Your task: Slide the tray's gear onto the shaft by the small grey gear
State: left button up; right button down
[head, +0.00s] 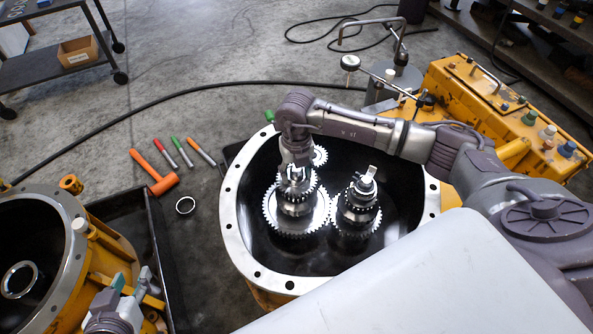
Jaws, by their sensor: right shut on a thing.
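My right gripper (297,176) points down over the left shaft stack in the round housing. It is shut on a metal gear (298,193) at the top of that stack, partly hidden by the fingers. I cannot tell how far the gear is around the shaft. A large toothed gear (285,222) lies lower on the same stack. The small grey gear (320,156) sits just behind it, partly covered by my wrist. The black tray (165,255) at the left shows no gear in its visible part. My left gripper (130,284) is open and empty at the lower left.
The round housing rim (232,240) surrounds the gears. A second shaft stack (358,205) stands close on the right. A yellow housing (75,235) stands at left.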

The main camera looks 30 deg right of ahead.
jog(key=shift+c, duration=2)
grip_release()
pick_arm(q)
jog(key=shift+w+d+r, duration=0.15)
jog(key=shift+w+r, duration=0.1)
pick_arm(e)
jog(key=shift+f, duration=0.1)
jog(key=shift+o, duration=0.3)
jog(key=shift+f, duration=0.1)
jog(key=o, duration=0.3)
jog(key=shift+o, duration=0.2)
pick_arm(q)
jog(key=shift+t, duration=0.3)
